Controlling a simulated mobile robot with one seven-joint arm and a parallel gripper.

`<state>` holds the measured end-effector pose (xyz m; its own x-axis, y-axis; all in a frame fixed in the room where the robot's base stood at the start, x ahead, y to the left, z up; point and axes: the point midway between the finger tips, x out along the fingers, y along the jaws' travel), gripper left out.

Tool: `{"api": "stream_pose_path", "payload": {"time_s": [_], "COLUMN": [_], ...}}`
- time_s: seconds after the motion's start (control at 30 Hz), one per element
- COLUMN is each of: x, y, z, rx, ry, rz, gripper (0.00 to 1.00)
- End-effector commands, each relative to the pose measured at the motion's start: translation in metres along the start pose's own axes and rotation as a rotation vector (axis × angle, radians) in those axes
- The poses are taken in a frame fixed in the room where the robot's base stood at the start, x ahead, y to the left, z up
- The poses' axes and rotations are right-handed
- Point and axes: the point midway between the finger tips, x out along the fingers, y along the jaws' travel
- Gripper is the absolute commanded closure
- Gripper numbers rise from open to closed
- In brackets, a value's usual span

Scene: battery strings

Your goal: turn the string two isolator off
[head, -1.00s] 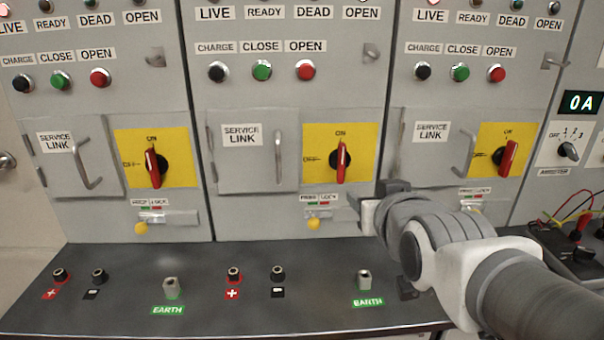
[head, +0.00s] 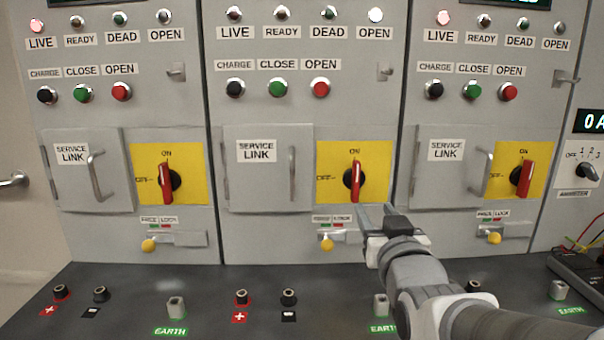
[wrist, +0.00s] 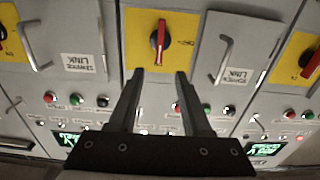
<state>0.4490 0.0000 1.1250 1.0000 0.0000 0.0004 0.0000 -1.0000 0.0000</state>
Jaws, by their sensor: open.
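The middle panel's isolator has a red handle (head: 355,181) on a yellow plate (head: 380,150). The handle stands upright, under the ON mark, with OFF to its left. My gripper (head: 376,209) is below and slightly right of this handle, fingers toward the panel, apart from it. In the wrist view, which shows the panels upside down, a red handle (wrist: 158,40) on yellow lies just beyond the gap between the fingers. My gripper (wrist: 158,73) is open and empty there. The string number is not readable on the panels.
Left (head: 166,182) and right (head: 523,178) isolators look alike, handles upright. The middle service link door (head: 265,180) with its handle is beside the plate. A yellow key-like knob (head: 327,244) sits below. The middle OPEN lamp (head: 375,15) is lit; both outer LIVE lamps glow red. Terminals stand on the ledge.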

Motion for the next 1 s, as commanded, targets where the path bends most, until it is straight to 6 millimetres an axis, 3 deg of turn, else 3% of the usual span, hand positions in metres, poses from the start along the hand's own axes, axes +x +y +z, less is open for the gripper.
{"api": "stream_pose_path", "payload": {"time_s": [0.33,0.9,1.0], "x": [0.031,0.059,0.08], "y": [0.0,0.0,0.0], "z": [-0.002,-0.004,0.0], "rx": [0.0,0.0,0.0], "ry": [-0.006,-0.006,-0.001], "rz": [0.0,0.0,0.0], "gripper": [0.51,0.51,0.51]}}
